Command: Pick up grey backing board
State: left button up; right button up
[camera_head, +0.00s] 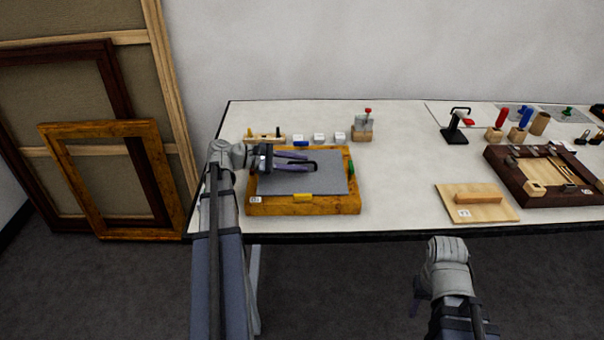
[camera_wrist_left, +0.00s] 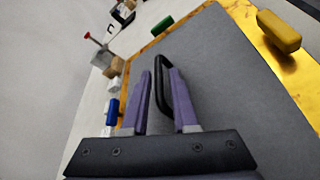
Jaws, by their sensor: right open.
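The grey backing board (camera_head: 325,182) lies flat within the gilt frame (camera_head: 348,207) on the table and also fills much of the left wrist view (camera_wrist_left: 235,85). A black handle (camera_head: 314,165) stands up on it. My left gripper (camera_head: 306,162) is over the board, coming from the left, with its purple fingers apart. In the left wrist view, the black handle (camera_wrist_left: 161,88) shows between the fingers, nearer the right one. Whether they touch it is unclear. My right gripper (camera_head: 416,297) is low, off the table's front edge, its fingers mostly hidden; it is open.
A yellow piece (camera_head: 303,198) and a green piece (camera_head: 351,168) sit at the frame's edges. Small white blocks (camera_head: 319,138) and a block with a red-topped tool (camera_head: 363,130) stand behind. A wooden board with a grip (camera_head: 478,210) and a dark tray (camera_head: 530,197) are right.

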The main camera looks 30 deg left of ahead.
pick_arm(q)
jog(key=shift+c, duration=0.2)
grip_shut()
dwell(1.1)
